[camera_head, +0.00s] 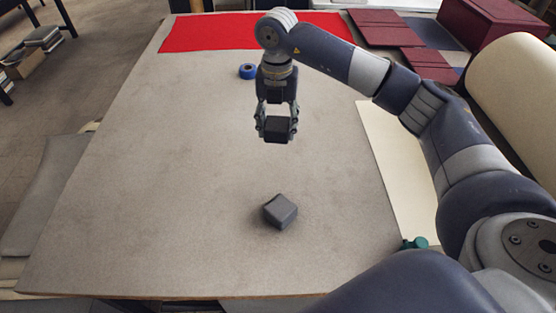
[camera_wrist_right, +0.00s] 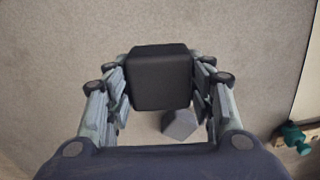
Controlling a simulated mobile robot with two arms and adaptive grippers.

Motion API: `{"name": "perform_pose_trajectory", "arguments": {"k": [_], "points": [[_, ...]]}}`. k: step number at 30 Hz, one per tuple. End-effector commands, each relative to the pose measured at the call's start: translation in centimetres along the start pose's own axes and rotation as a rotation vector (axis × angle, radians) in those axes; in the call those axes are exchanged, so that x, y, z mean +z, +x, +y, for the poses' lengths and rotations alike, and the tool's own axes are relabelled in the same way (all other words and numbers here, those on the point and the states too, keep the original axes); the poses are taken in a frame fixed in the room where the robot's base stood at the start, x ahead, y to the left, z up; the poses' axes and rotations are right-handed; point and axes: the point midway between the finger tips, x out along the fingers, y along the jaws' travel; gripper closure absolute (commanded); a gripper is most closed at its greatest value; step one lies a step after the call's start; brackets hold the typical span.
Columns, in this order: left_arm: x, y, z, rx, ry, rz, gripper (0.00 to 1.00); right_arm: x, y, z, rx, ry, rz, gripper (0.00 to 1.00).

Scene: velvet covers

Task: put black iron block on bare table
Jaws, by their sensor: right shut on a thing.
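A black block (camera_head: 277,130) is held between the fingers of my right gripper (camera_head: 275,122), above the bare grey table (camera_head: 170,190). The black block also fills the middle of the right wrist view (camera_wrist_right: 160,77), with a finger on each side. A second, dark grey block (camera_head: 280,211) lies on the table, nearer to me than the gripper. It shows partly behind the held block in the right wrist view (camera_wrist_right: 181,125). My left gripper does not show.
A red cloth (camera_head: 215,31) covers the far edge. A blue tape roll (camera_head: 248,71) lies beyond the gripper. A cream sheet (camera_head: 395,150) and dark red boards (camera_head: 385,28) lie at the right. A green object (camera_head: 415,243) sits at the near right edge.

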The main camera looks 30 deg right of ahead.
Motion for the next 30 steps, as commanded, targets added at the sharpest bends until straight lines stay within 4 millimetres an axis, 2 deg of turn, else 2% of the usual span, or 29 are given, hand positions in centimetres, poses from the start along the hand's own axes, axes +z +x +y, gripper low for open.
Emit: {"name": "perform_pose_trajectory", "arguments": {"k": [3,8,11,18,26,30], "points": [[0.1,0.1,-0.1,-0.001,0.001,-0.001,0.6,0.6,-0.2,0.1,0.004,0.125,-0.001,1.0],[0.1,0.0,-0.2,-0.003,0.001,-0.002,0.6,1.0,0.0,0.0,0.002,0.214,0.002,1.0],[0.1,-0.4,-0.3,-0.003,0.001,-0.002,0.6,1.0,1.0,0.0,0.0,0.229,0.005,1.0],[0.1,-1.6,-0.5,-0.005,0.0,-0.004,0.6,0.9,4.8,-0.1,0.0,0.23,0.003,1.0],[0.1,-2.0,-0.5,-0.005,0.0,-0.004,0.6,1.0,6.7,0.0,0.002,0.228,0.003,1.0],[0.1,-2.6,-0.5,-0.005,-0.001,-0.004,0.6,0.9,8.4,0.0,0.0,0.228,0.005,1.0]]}}
